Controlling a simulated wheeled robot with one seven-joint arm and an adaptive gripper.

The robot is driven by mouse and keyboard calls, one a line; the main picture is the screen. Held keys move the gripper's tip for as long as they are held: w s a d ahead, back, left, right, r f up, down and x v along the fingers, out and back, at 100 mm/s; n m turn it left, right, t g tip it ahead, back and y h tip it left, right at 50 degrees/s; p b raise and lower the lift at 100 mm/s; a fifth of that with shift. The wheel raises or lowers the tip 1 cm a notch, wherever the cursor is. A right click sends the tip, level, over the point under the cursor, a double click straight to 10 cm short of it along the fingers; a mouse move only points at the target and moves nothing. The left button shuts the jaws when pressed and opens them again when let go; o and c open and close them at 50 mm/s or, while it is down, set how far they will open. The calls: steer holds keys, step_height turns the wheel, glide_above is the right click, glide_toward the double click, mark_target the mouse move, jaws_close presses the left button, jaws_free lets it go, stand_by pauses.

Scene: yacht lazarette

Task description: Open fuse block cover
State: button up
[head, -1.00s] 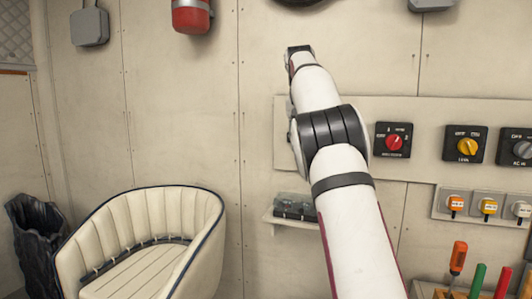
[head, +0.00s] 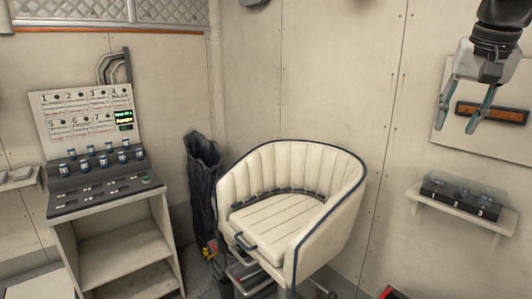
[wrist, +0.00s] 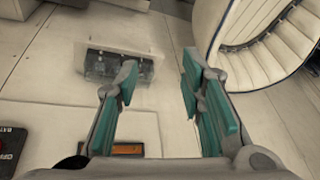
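The fuse block (head: 445,193) sits on a small wall shelf at the right of the head view, below my gripper. Its clear cover (head: 470,186) lies over a dark base with several numbered parts and looks closed. The block also shows in the wrist view (wrist: 115,67), beyond my left fingertip. My gripper (head: 459,118) hangs at the upper right of the head view, fingers pointing down, above and apart from the cover. In the wrist view my gripper (wrist: 158,68) is open, with nothing between its teal fingers.
A cream padded seat (head: 290,205) stands left of the shelf (head: 460,215). A wall panel with an orange-brown bar (head: 495,112) is behind my gripper. The wall around the shelf is clear.

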steer(key=s+a+f+n+y, duration=0.1)
steer(key=s+a+f+n, duration=0.2)
steer(key=s+a+f, duration=0.75)
steer(key=s+a+f+n, duration=0.4)
steer(key=s+a+f, duration=0.35)
steer(key=s, duration=0.55)
steer(key=w+f+m+t+y+p, duration=0.1)
steer(key=w+f+m+y, duration=0.15)
steer(key=w, duration=0.55)
steer(key=m+t+h+p, duration=0.55)
steer(key=m+h, duration=0.25)
steer(key=h, duration=0.9)
glide_toward(457, 197)
steer(key=shift+y, duration=0.25)
steer(key=x, duration=0.9)
steer(key=shift+r, duration=0.15)
